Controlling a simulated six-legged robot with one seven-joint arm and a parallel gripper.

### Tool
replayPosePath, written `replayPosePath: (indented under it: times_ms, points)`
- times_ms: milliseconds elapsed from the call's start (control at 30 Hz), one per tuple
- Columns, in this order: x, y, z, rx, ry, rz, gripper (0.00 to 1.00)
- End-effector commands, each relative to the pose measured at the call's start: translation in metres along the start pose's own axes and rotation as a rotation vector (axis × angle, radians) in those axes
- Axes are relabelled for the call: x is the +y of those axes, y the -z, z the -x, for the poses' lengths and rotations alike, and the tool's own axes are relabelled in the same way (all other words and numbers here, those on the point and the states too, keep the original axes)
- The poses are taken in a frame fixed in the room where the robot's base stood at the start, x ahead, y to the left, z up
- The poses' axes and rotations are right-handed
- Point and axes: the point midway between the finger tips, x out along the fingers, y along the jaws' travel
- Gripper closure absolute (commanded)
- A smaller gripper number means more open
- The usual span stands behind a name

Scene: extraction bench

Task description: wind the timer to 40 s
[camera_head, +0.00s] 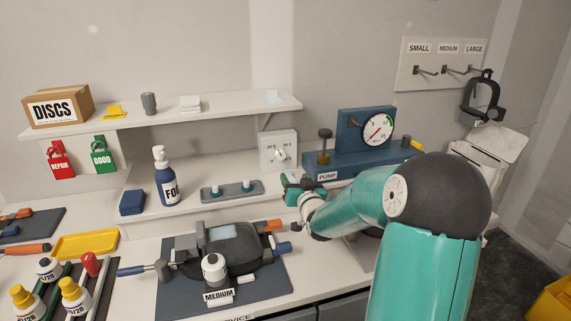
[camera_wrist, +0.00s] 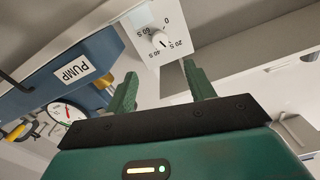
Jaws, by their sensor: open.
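The timer is a white box (camera_head: 269,138) on the back ledge, left of the pump, with a round knob (camera_head: 280,154) on its front. In the wrist view the timer's face (camera_wrist: 139,20) appears turned over, with 0, 20 S, 40 S and 60 S around the knob (camera_wrist: 160,39). A dark mark on the knob is too small to read surely. My gripper (camera_head: 292,183) is in front of and below the timer. In the wrist view its green fingers (camera_wrist: 160,78) are apart, with nothing between them, and the knob lies beyond the tips, not touched.
The blue pump unit (camera_head: 345,168) with its gauge (camera_head: 378,129) stands close right of the timer. A grey tray with two pegs (camera_head: 232,192) and a FOG bottle (camera_head: 168,180) are to the left. A dark mask (camera_head: 240,245) lies below on the mat. A shelf (camera_head: 215,112) hangs above.

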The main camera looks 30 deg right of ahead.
Motion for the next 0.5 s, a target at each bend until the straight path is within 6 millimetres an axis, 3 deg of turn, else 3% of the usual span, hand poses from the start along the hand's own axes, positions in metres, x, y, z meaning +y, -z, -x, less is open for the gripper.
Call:
replayPosePath:
  times_ms: [167, 500]
  points:
    - [0.000, 0.000, -0.013, 0.002, 0.001, -0.025, 0.46]
    - [0.000, 0.000, -0.075, 0.002, 0.001, -0.025, 0.46]
